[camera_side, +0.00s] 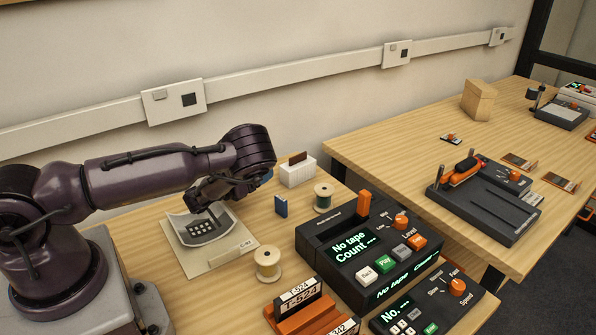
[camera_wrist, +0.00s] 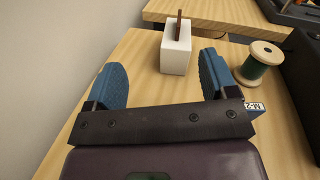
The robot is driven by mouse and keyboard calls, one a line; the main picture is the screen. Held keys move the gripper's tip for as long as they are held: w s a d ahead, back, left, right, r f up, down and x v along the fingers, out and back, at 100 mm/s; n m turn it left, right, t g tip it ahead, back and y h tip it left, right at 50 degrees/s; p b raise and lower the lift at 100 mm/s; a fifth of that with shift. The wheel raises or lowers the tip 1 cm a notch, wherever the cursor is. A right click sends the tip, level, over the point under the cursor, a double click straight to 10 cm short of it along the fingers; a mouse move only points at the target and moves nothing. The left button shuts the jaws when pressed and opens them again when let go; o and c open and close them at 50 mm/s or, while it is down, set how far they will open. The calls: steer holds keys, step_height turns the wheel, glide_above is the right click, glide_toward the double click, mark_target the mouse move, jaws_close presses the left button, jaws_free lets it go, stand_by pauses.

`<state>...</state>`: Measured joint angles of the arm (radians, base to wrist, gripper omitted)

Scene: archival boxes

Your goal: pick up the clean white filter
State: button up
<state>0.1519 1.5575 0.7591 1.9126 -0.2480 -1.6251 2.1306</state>
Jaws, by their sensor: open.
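I cannot pick out the clean white filter for certain in either view. A white block with a slot and a thin brown piece standing in it (camera_wrist: 176,50) sits at the table's back edge; it also shows in the side view (camera_side: 297,174). My gripper (camera_wrist: 163,62) is open and empty, its blue fingers wide apart. The block shows ahead, between the fingers in the picture but beyond them. In the side view my gripper (camera_side: 264,178) is left of the block and apart from it. A grey curved tray with dark pieces (camera_side: 208,228) lies below my arm, on a buff sheet (camera_side: 238,250).
A green spool (camera_side: 323,197) stands right of the block, also in the wrist view (camera_wrist: 259,65). A cream spool (camera_side: 267,264) and a black tape machine (camera_side: 370,250) occupy the front. A second table (camera_side: 400,140) lies beyond a gap.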

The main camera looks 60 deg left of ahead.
mark_target(289, 163)
steer(key=f+m+h, duration=0.1)
steer(key=s+d+m+h, duration=0.1)
steer(key=m, duration=0.1)
steer(key=shift+s+f+t, duration=0.15)
steer(key=shift+f+t, duration=0.15)
steer(key=shift+f, duration=0.1)
steer(key=shift+m, duration=0.4)
steer(key=w, duration=1.2)
steer(key=shift+w+a, duration=0.4)
steer(key=c, duration=1)
